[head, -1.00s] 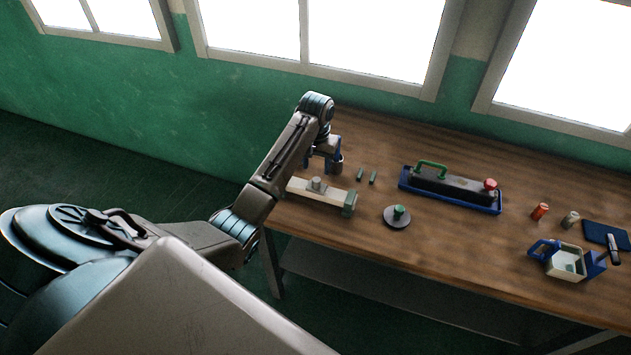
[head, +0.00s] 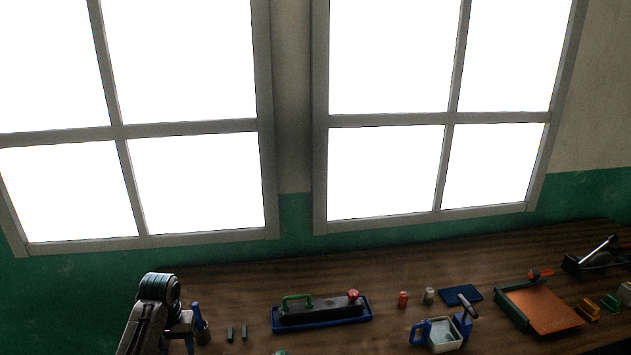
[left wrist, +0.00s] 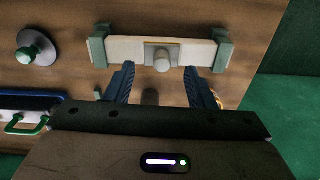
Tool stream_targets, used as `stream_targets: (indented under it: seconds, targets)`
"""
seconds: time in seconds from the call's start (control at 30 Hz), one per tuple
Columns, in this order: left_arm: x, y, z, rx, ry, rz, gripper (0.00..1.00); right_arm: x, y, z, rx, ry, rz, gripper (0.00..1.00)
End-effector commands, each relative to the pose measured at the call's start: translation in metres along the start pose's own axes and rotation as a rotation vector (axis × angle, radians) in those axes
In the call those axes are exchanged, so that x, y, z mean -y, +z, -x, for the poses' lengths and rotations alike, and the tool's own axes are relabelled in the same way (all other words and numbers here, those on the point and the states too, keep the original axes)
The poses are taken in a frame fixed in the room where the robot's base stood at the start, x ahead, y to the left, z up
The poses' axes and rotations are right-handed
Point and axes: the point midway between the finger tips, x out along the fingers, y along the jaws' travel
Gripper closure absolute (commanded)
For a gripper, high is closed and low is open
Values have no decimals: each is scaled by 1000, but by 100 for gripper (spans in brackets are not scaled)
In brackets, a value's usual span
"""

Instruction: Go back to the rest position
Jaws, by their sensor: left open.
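My left gripper (head: 188,335) is at the left end of the wooden table in the head view, its arm reaching up from the bottom edge. In the left wrist view its two blue fingers (left wrist: 160,90) are apart, with nothing held between them. Ahead of them lies a pale bar (left wrist: 130,50) with green end blocks and a grey round knob (left wrist: 162,62) at its middle. The knob lies beyond the gap between the fingertips; I cannot tell the distance. My right gripper is in neither view.
A blue tray (head: 322,321) holds a dark block with a green handle and red knob. Farther right are an orange can (head: 403,300), a blue-handled container (head: 440,334), a blue mat (head: 460,294) and an orange board (head: 541,308).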

Motion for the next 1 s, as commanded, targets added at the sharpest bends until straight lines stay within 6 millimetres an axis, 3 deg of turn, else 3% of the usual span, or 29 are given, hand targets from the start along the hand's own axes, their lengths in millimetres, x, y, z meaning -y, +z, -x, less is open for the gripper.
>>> stream_targets:
  seconds: [0.1,0.3,0.47,0.6,0.8,1.0]
  targets:
    - [-12,48,-32,-31,-18,-53,50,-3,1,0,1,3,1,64]
    - [-27,135,-63,-102,-35,-138,50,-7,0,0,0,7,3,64]
    - [-36,207,-68,-158,-36,-194,50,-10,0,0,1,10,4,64]
    - [-40,262,-59,-204,-35,-229,50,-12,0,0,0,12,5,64]
    - [-41,308,-42,-247,-33,-253,50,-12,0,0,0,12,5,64]
    - [-41,340,-26,-276,-33,-265,50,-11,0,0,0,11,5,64]
